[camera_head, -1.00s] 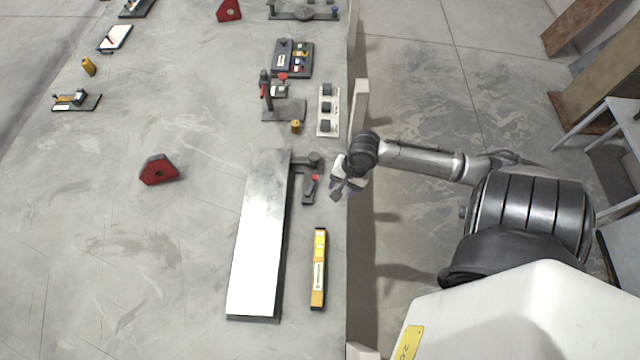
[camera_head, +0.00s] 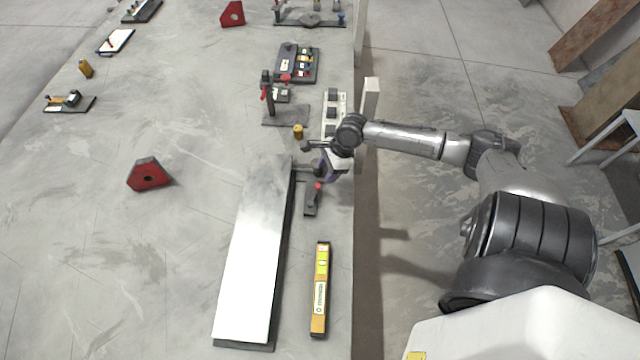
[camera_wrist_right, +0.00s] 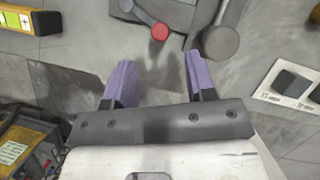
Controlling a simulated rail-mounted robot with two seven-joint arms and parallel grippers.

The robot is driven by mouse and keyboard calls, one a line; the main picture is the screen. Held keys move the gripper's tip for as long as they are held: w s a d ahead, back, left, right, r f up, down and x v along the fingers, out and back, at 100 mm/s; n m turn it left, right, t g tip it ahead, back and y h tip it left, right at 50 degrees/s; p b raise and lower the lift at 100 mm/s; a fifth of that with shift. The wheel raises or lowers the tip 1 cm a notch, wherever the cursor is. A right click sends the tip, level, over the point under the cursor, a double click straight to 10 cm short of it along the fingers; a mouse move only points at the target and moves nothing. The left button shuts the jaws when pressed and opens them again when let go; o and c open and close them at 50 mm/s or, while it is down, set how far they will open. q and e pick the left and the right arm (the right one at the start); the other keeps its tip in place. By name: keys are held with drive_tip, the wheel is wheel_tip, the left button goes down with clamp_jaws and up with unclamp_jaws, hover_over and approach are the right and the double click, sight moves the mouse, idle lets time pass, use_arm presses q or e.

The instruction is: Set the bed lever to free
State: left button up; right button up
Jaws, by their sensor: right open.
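A long pale metal bed (camera_head: 249,260) lies on the grey table. At its far right end is a small dark fixture with a red-knobbed lever (camera_head: 317,187). The red knob also shows at the top of the right wrist view (camera_wrist_right: 160,32), beside a grey arm with a round end (camera_wrist_right: 220,42). I cannot tell for certain which part is the bed lever. My right gripper (camera_head: 319,160) is over the fixture's far side, its jaws open and empty. In the wrist view its purple fingers (camera_wrist_right: 158,62) are spread below the red knob, apart from it. My left gripper is not in view.
A yellow level (camera_head: 320,290) lies right of the bed. A white switch panel (camera_head: 333,112) and a clamp stand (camera_head: 285,112) with a small yellow cylinder (camera_head: 298,132) are beyond the gripper. A red block (camera_head: 149,174) stands left. The left table surface is mostly clear.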

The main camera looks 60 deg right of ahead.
sight(318, 185)
drive_tip(key=shift+b+x, duration=0.7)
drive_tip(key=shift+x, duration=2.5)
drive_tip(key=shift+c, duration=0.2)
clamp_jaws()
